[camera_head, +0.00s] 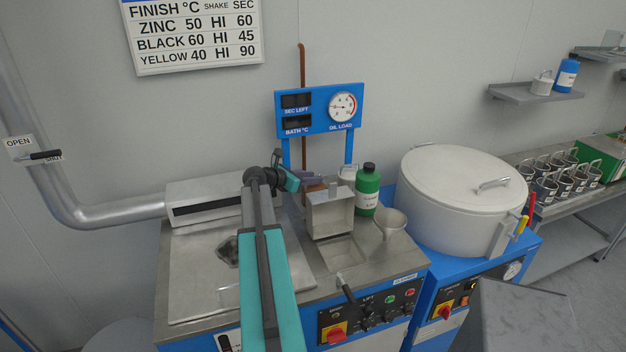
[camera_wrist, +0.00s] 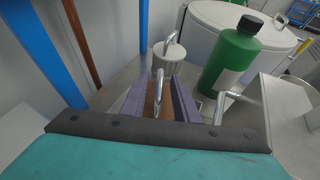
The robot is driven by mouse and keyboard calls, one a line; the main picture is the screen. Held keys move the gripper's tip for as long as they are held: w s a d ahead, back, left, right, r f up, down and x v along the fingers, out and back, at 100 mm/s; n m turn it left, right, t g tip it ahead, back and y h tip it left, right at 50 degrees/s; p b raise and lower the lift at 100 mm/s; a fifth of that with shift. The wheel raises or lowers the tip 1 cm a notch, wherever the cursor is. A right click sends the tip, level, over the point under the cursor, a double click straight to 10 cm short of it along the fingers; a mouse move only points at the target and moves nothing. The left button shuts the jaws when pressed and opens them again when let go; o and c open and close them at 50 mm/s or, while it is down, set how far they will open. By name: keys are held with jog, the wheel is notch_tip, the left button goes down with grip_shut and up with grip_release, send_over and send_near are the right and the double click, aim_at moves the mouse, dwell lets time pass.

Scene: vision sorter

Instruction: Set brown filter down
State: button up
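My gripper (camera_head: 312,180), with purple fingers, is at the back of the machine's metal top, behind a small metal box and left of a green bottle. In the wrist view the fingers (camera_wrist: 158,105) point away from me, one on each side of a brown surface (camera_wrist: 152,98), which looks like the brown filter. A thin bent metal handle stands between the fingers. In the head view a little brown (camera_head: 314,189) shows just below the fingers. Most of the filter is hidden, and I cannot tell whether the fingers press on it or whether it rests on the surface.
The metal box (camera_head: 330,215), green bottle (camera_head: 368,190) and a pale handled canister (camera_wrist: 169,60) stand close by. A blue post (camera_wrist: 143,25) and copper pipe (camera_wrist: 82,42) rise behind. A pale cup (camera_head: 391,224) and a large lidded drum (camera_head: 450,215) are to the right.

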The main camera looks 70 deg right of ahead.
jog(key=b+v, duration=0.2)
jog(key=v, duration=0.9)
jog(key=shift+b, duration=0.35)
jog(key=shift+a, duration=0.1)
